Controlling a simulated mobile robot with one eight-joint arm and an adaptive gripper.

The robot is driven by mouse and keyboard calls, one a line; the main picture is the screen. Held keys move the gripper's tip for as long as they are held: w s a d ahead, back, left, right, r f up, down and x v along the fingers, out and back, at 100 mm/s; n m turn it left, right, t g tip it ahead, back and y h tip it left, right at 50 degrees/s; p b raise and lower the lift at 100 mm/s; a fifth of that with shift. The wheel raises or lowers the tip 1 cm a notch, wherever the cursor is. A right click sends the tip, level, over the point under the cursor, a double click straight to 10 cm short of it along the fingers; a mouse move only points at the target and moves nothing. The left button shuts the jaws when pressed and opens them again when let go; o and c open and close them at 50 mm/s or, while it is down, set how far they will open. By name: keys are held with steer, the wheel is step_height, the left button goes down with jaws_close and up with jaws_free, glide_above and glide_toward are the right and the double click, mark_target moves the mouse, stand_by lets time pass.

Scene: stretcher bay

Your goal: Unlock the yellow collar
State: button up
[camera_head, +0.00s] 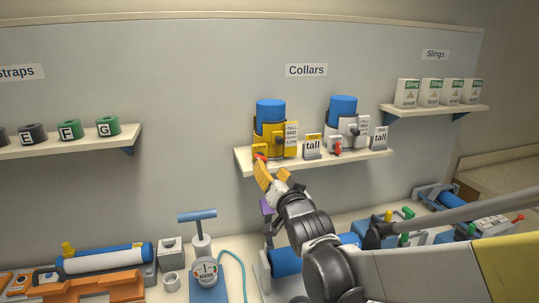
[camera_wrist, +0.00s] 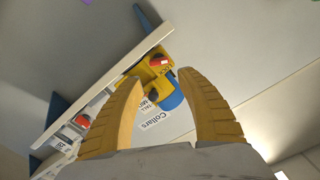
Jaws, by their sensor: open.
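The yellow collar (camera_head: 267,137) stands around a blue cylinder (camera_head: 270,111) on the shelf under the "Collars" sign. A small red lever (camera_head: 260,157) is low on its front left, and a dark knob is on its front. In the tilted wrist view, the collar (camera_wrist: 146,72), its red lever (camera_wrist: 156,56) and a "LOCK" marking show between and beyond the fingers. My gripper (camera_head: 273,175) is open and empty, with yellow fingers just below and in front of the shelf edge by the lever. I cannot tell the exact gap to it.
A white collar (camera_head: 331,131) on a second blue cylinder stands to the right, with "tall" cards (camera_head: 312,148) beside the collars. The shelf (camera_head: 330,161) edge is close to my fingers. A crowded counter lies below. Sling boxes (camera_head: 408,94) stand on the right shelf.

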mark_target(262, 158)
steer(key=x, duration=0.8)
steer(key=shift+w+a+f+b, duration=0.1)
steer(key=shift+w+f+b, duration=0.1)
steer(key=shift+b, duration=0.2)
steer(key=shift+r, duration=0.1)
steer(key=shift+c, duration=0.4)
steer(key=c, duration=0.8)
